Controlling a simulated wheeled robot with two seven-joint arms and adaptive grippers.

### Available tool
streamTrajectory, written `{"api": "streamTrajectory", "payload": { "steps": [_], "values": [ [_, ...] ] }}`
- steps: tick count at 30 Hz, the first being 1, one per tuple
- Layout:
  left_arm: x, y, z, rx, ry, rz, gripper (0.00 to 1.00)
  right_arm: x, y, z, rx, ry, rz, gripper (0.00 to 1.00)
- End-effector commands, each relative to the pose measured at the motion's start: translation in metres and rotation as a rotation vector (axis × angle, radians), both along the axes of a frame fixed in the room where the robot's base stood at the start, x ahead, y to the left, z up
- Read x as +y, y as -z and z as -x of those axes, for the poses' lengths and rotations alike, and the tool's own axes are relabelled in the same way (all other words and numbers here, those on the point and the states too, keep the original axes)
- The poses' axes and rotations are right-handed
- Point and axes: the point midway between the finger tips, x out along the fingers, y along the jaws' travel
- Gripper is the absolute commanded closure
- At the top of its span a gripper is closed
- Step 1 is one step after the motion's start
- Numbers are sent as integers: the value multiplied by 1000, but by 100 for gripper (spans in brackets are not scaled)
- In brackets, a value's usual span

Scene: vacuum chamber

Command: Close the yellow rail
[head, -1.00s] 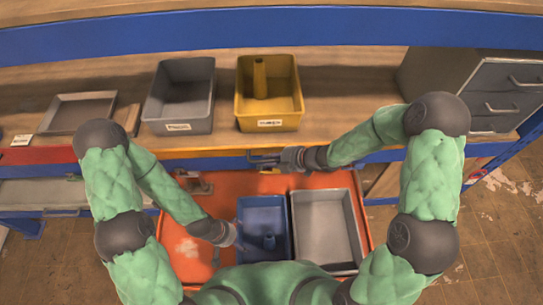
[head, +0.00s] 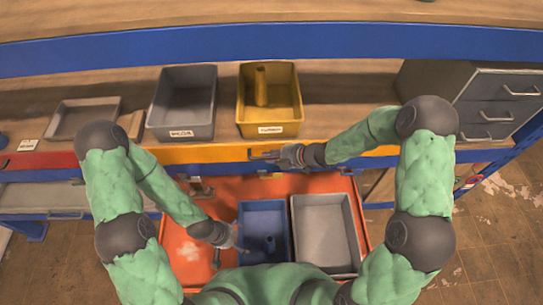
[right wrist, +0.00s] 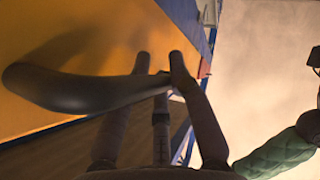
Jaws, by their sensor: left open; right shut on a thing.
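The yellow rail (head: 205,154) shows in the head view as a long yellow drawer front under the bench top. It runs roughly in line with the red front to its left; any small gap is hard to judge. Its dark handle (head: 262,154) sits near the middle. In the right wrist view the curved handle (right wrist: 75,90) crosses in front of the yellow face (right wrist: 90,40). My right gripper (head: 279,156) is shut on this handle, which lies between its fingers (right wrist: 160,72). My left gripper (head: 238,238) is open and empty beside the blue bin.
A grey bin (head: 182,132) and a yellow bin (head: 270,130) stand on the bench above the rail. An orange cart top (head: 185,255) carries a blue bin (head: 262,205) and a grey bin (head: 325,202) close before me. Grey drawers (head: 490,88) stand at right.

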Motion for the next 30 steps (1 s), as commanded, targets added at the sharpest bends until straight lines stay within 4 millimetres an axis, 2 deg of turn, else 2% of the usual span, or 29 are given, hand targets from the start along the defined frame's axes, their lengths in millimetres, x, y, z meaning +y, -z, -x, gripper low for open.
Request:
{"api": "streamTrajectory", "payload": {
  "steps": [5, 6, 8, 22, 30],
  "values": [
    [0, 0, 0, 0, 0, 0, 0, 0, 0, -1, -3, -1, 2, 100],
    [0, 0, 0, 0, 0, 0, 0, 0, 0, -1, -2, 0, 1, 68],
    [0, 0, 0, 0, 0, 0, 0, 0, 0, -1, -2, 0, 1, 54],
    [0, 0, 0, 0, 0, 0, 0, -4, -4, 0, -3, 3, -1, 54],
    [0, 0, 0, 0, 0, 0, 0, -35, -30, 18, -5, 5, 1, 54]
  ]
}}
